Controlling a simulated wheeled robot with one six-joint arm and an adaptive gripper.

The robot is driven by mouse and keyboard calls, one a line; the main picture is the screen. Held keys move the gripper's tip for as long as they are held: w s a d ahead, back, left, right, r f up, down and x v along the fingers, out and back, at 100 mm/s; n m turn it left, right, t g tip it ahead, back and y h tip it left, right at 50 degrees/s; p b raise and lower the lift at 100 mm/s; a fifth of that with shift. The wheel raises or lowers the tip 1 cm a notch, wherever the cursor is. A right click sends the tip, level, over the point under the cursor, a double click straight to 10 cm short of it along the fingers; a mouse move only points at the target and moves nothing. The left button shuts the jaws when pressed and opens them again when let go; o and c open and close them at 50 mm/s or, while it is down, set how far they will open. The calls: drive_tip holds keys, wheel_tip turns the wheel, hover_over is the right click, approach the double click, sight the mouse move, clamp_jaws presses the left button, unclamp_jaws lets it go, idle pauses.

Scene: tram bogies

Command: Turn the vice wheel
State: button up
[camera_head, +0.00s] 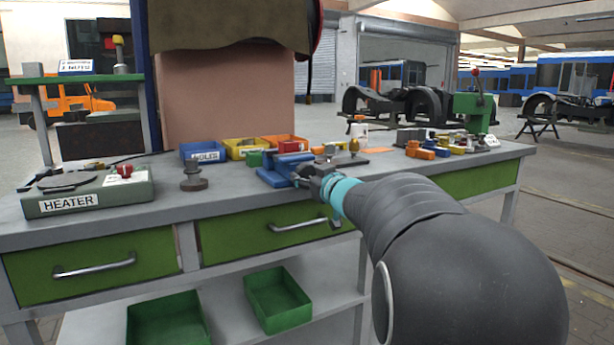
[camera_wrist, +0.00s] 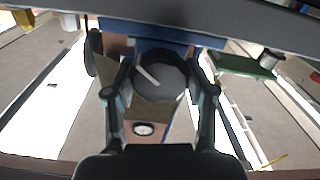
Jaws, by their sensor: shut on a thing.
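My gripper (camera_head: 318,184) reaches in from the right, right at the vice's front. In the wrist view the dark round vice wheel (camera_wrist: 160,78), with a pale bar across it, sits between the two fingers of my gripper (camera_wrist: 160,92). The fingers are shut on the wheel from both sides. Blue vice body (camera_wrist: 150,35) shows behind the wheel. In the head view the wheel is mostly hidden by my gripper.
A heater (camera_head: 90,192) and a dark round-based piece (camera_head: 194,178) stand to the left. Blue, yellow and orange bins (camera_head: 203,152) sit behind the vice. Small coloured parts (camera_head: 428,147) and a green press (camera_head: 473,110) stand to the right. Drawers are below.

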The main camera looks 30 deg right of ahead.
drive_tip(key=m, duration=0.5)
drive_tip(key=shift+m, duration=0.4)
idle(0.4)
drive_tip(key=o, duration=1.2)
drive_tip(key=shift+c, duration=0.2)
drive_tip(key=s, duration=1.2)
drive_tip(key=shift+d, duration=0.2)
